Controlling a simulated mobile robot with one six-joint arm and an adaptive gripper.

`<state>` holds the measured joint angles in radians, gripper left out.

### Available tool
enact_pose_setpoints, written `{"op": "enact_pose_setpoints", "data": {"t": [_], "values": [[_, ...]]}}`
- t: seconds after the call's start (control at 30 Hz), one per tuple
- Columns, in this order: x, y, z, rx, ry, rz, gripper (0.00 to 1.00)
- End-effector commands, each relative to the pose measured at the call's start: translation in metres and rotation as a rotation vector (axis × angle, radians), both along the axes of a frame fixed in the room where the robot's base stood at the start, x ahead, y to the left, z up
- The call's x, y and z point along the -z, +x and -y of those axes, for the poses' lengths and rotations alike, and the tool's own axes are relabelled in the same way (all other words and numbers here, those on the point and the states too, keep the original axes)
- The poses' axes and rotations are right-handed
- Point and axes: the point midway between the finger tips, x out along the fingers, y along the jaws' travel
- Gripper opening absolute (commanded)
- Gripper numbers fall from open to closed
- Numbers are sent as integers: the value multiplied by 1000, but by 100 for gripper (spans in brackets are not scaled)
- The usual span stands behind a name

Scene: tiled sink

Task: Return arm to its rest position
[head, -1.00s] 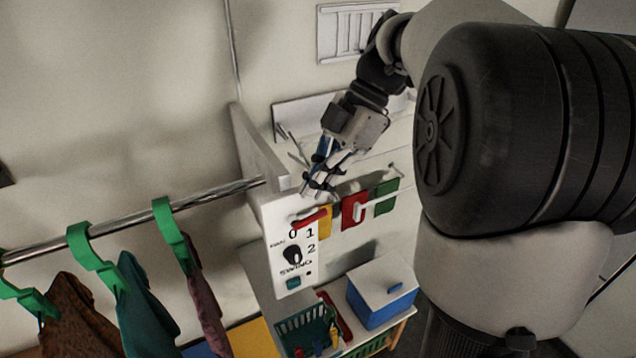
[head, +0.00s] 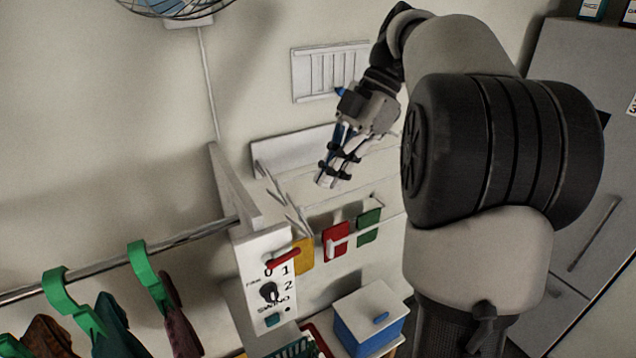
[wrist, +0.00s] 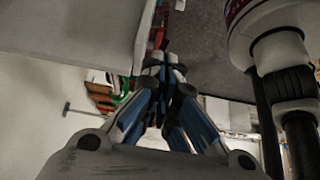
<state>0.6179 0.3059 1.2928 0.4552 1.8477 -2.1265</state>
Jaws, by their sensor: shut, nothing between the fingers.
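My gripper (head: 327,181) is in the upper middle of the head view, at the end of my raised arm. Its fingers are shut and empty, pointing down and to the left. It is above the row of coloured cards and in front of the white wall shelf, apparently touching nothing. In the wrist view, my gripper's fingers (wrist: 160,68) come together at the tips with nothing between them.
A white switch panel (head: 263,272) with a red lever (head: 284,257) and a dark knob stands below left. A yellow card (head: 303,256), red card (head: 336,241) and green card (head: 368,226) hang beside it. A rail (head: 190,236) with green hangers is at left. A blue box (head: 366,327) is below. A fan (head: 175,8) is above.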

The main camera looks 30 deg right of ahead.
Motion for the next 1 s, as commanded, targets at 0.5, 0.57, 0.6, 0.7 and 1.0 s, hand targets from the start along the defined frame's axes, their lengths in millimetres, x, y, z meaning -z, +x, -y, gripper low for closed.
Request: {"op": "enact_pose_setpoints", "data": {"t": [0.5,0.57,0.6,0.7,1.0], "values": [[0,0,1,-1,0,-1,0],[1,0,0,2,-2,-2,0],[3,-1,-3,12,-7,-7,0],[21,-7,-17,82,-42,-44,0],[145,-65,-94,643,-248,-185,0]]}}
